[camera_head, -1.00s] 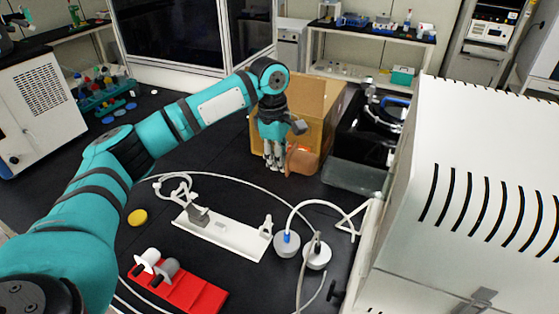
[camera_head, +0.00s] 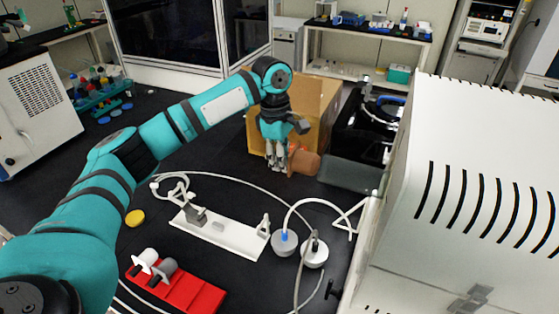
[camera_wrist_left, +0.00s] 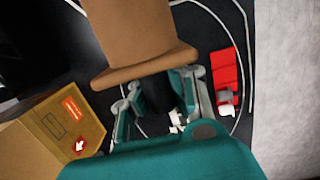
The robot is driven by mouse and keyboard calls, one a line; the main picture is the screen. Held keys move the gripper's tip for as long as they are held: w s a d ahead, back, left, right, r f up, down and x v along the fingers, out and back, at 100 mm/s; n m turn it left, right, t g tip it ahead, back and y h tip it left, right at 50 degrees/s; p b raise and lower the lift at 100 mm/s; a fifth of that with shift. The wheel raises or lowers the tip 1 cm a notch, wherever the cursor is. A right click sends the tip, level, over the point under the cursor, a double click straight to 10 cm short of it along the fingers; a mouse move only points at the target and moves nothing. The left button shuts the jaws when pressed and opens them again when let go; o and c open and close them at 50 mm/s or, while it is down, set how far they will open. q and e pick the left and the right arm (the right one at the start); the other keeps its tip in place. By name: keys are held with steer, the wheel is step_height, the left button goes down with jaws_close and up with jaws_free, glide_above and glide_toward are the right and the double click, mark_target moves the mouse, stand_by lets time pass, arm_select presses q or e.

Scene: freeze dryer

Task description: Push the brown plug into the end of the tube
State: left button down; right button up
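The brown plug (camera_head: 305,163) is at the fingers of my left gripper (camera_head: 277,160), on their right, in front of the open cardboard box. In the left wrist view the plug (camera_wrist_left: 130,35) looms large, its wide rim across the finger ends. The fingers (camera_wrist_left: 160,95) stand apart there, with a dark part between them; the exact contact is hidden. The plug moves along with the gripper, so it appears held. A thin white tube (camera_head: 305,204) curves over the table on the right; I cannot tell which tube end matches the plug. My right gripper is out of view.
The cardboard box (camera_head: 313,100) stands just behind the gripper. A white holder (camera_head: 218,232), a red rack (camera_head: 195,291) and two round caps (camera_head: 285,242) lie in front. A large white machine (camera_head: 475,190) blocks the right.

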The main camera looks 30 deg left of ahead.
mark_target(306, 154)
arm_select(q)
steer(key=shift+d, duration=1.2)
steer(key=shift+w+d, duration=0.1)
steer(key=shift+d, duration=0.1)
steer(key=shift+d, duration=1.8)
steer(key=c, duration=1.4)
jaws_free()
steer(key=shift+w+a+r, duration=0.1)
steer(key=shift+a+r, duration=0.15)
steer(key=shift+r, duration=1.5)
steer(key=shift+a+r, duration=0.2)
steer(key=shift+r, duration=1.55)
steer(key=shift+f, duration=0.15)
